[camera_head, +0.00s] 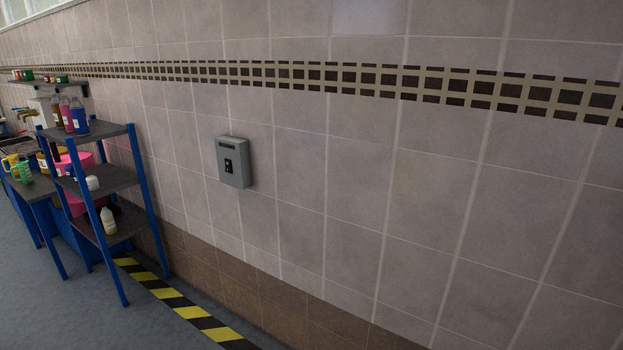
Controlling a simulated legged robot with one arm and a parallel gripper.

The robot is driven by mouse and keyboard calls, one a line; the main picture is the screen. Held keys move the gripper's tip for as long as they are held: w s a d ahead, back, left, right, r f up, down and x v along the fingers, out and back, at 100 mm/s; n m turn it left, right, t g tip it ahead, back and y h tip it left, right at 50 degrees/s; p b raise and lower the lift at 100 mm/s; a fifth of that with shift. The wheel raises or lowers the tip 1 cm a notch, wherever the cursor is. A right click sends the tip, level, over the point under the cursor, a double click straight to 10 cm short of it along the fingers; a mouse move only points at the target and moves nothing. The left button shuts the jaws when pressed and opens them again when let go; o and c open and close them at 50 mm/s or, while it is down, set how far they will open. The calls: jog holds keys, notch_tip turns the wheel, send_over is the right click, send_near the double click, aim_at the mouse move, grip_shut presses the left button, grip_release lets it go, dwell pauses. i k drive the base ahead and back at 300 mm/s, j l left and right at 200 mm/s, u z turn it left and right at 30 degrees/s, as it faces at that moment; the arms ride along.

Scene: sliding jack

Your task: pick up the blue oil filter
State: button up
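I see no blue oil filter that I can make out in the head view. A blue-framed shelf rack (108,178) with dark shelves stands at the left against the tiled wall. It holds bottles with pink and blue contents (71,116) on top and a small white round item (92,183) on the middle shelf. A pale bottle (108,220) stands on the bottom shelf. My gripper is not in view.
A grey box (234,162) is fixed to the tiled wall. A yellow and black striped strip (180,306) runs on the floor along the wall. A blue-legged table (38,187) stands left of the rack. Grey floor (95,318) is clear in front.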

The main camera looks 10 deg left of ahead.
aim_at(69, 169)
jog(key=i+u, duration=0.5)
jog(key=i+l+u, duration=0.3)
jog(key=i+u, duration=0.15)
jog(key=i, duration=0.25)
jog(key=i+j+u, duration=0.25)
jog(key=i+u, duration=0.65)
jog(key=i, duration=0.2)
jog(key=i+u, duration=0.45)
jog(key=i+j+u, duration=0.1)
jog(key=i+u, duration=0.2)
jog(key=i, duration=0.35)
jog(key=i+l+u, duration=0.1)
jog(key=i+u, duration=0.2)
jog(key=i, duration=0.35)
jog(key=i+l+u, duration=0.2)
jog(key=i+u, duration=0.15)
jog(key=i, duration=0.3)
jog(key=i+z, duration=0.3)
jog(key=i+j+z, duration=0.3)
jog(key=i, duration=0.15)
jog(key=i+j+z, duration=0.25)
jog(key=i, duration=0.15)
jog(key=l+z, duration=0.15)
jog(key=z, duration=0.6)
jog(key=i+l, duration=0.75)
jog(key=i, duration=0.05)
